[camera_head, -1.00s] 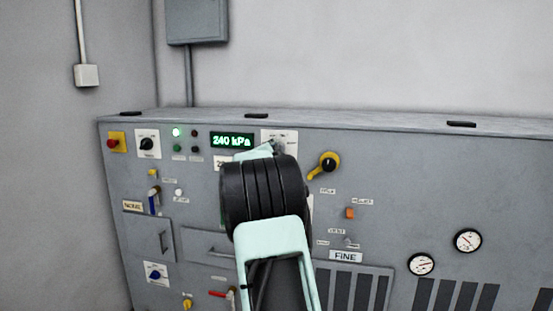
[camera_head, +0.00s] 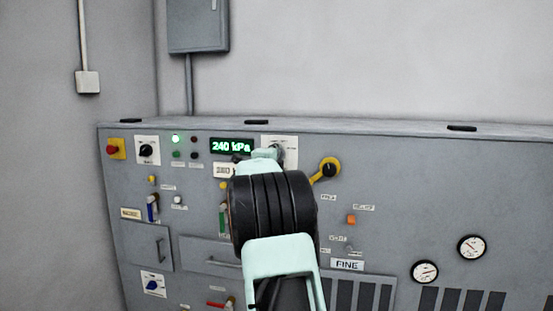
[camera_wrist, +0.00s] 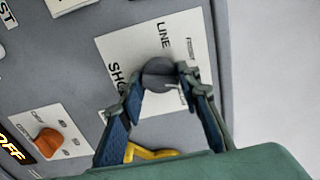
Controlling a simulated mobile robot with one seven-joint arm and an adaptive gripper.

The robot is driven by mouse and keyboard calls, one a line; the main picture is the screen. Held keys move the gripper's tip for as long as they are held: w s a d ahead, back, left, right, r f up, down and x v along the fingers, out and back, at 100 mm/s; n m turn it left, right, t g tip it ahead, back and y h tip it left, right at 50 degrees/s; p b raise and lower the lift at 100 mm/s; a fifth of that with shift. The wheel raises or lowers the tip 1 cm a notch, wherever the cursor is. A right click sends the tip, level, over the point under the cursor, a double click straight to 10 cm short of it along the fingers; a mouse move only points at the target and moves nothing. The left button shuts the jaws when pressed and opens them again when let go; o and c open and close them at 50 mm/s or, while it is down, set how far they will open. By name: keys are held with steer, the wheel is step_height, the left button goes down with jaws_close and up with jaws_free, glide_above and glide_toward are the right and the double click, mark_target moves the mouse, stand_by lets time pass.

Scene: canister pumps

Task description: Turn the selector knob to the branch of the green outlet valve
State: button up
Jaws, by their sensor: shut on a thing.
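A dark grey round knob (camera_wrist: 158,74) sits on a white plate (camera_wrist: 118,50) in the wrist view. The plate carries the words "LINE" and "SHO", the second partly hidden, and a smaller label. My gripper (camera_wrist: 160,80) is shut on this knob, one finger on each side. In the head view, the plate (camera_head: 291,141) is at the panel's upper middle, and my gripper (camera_head: 266,153) reaches it, with my wrist hiding much of it. A green valve handle (camera_head: 223,219) shows just left of my arm, partly hidden. A blue handle (camera_head: 153,208) is farther left.
A yellow lever (camera_head: 326,170) with a dark hub sits close to the right of my gripper; yellow also shows below the fingers in the wrist view (camera_wrist: 150,153). A pressure display (camera_head: 231,146) reads 240 kPa. Gauges (camera_head: 471,247) are at the right.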

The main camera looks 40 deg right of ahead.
steer(key=o, duration=1.1)
steer(key=v, duration=1.2)
